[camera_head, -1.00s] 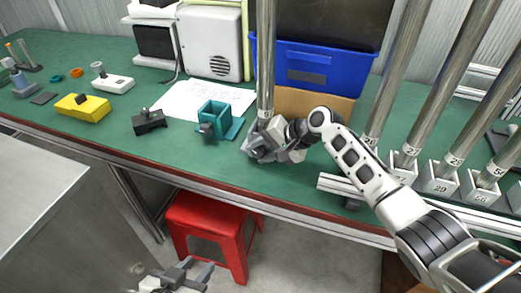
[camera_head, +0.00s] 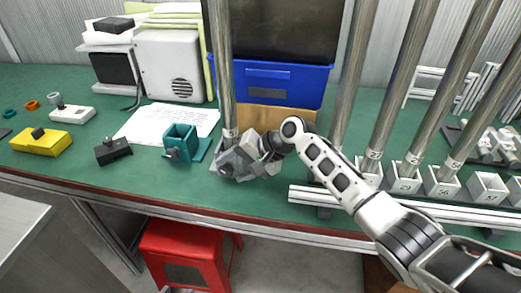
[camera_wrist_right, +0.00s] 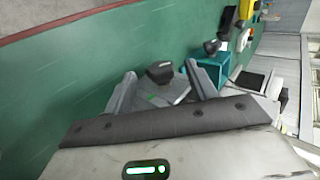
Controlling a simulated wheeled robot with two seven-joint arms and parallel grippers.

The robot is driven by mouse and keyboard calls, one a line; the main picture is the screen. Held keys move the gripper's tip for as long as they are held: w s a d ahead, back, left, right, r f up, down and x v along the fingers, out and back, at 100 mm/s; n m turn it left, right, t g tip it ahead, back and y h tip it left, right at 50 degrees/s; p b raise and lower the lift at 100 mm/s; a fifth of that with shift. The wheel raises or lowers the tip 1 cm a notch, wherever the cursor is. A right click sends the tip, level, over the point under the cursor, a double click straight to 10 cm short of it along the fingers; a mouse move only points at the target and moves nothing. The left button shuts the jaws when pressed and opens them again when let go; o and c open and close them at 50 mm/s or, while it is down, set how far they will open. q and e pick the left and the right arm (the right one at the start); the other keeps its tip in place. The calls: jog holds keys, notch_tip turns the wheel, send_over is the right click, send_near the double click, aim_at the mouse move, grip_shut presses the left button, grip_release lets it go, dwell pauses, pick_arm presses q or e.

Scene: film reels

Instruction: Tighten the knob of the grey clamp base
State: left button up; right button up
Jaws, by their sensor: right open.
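The grey clamp base (camera_head: 216,168) stands on the green bench at the foot of a tall metal pole (camera_head: 221,70). My right gripper (camera_head: 236,163) is at it and hides much of it in the head view. In the right wrist view, the dark knob (camera_wrist_right: 160,72) of the clamp base shows between the two spread fingers of my right gripper (camera_wrist_right: 161,78). The fingers are open, one on each side of the knob; I cannot tell whether they touch it. My left gripper is not in view.
A teal clamp (camera_head: 180,139) stands just left of the grey base. A black block (camera_head: 113,151) and a yellow block (camera_head: 40,142) lie further left. Numbered sockets (camera_head: 402,180) with poles stand on the right. A blue bin (camera_head: 270,84) is behind.

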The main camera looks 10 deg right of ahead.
jog(key=v, duration=1.3)
jog(key=shift+d+r+p, duration=0.25)
jog(key=shift+r+p, duration=0.05)
jog(key=shift+p, duration=0.05)
jog(key=shift+s+f, duration=0.1)
jog(key=shift+s, duration=0.05)
